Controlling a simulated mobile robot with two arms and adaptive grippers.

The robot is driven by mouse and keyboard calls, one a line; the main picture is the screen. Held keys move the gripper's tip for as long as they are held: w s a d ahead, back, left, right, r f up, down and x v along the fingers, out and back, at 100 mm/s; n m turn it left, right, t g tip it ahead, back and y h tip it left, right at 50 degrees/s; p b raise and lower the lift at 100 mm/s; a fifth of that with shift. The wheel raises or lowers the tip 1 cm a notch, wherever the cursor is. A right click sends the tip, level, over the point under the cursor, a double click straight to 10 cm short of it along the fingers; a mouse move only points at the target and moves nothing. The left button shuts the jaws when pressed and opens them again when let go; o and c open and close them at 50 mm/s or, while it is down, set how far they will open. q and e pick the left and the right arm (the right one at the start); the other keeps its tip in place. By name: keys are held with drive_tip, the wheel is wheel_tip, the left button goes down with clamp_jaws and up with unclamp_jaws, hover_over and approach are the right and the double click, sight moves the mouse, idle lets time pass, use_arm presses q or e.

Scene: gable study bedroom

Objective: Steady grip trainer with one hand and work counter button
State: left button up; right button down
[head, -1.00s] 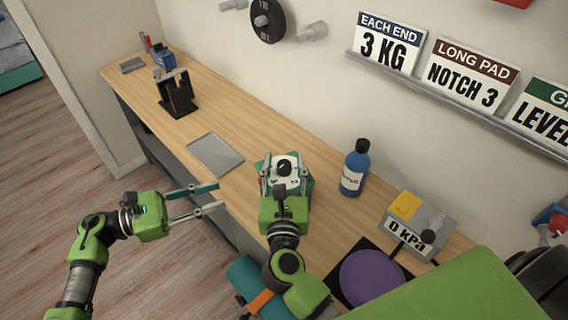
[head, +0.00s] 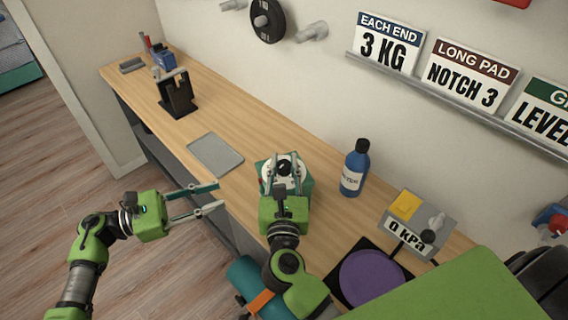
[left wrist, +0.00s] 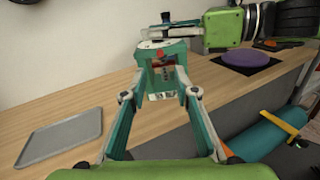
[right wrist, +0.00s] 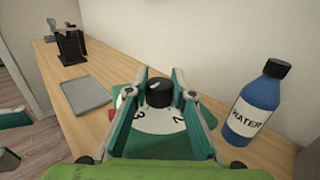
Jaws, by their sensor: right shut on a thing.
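A teal device (head: 304,184) with a white numbered dial (right wrist: 160,125) and a black knob (right wrist: 159,95) on top stands on the desk. I take it as the grip trainer. My right gripper (head: 285,168) is above it, its fingers shut on the knob's sides. In the left wrist view the teal body (left wrist: 178,76) shows a red part and a pale, unreadable panel on its near side. I cannot tell which part is the counter button. My left gripper (head: 219,195) is open and empty, off the desk's front edge, facing the device with a gap between.
A grey tray (head: 215,154) lies left of the device and a blue water bottle (head: 354,168) stands right of it. A gauge box (head: 418,224) reading 0 kPa and a purple disc (head: 370,278) are further right. Bare desk (head: 245,135) lies behind the tray.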

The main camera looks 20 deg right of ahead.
idle(0.3)
use_arm(q)
clamp_jaws()
idle(1.1)
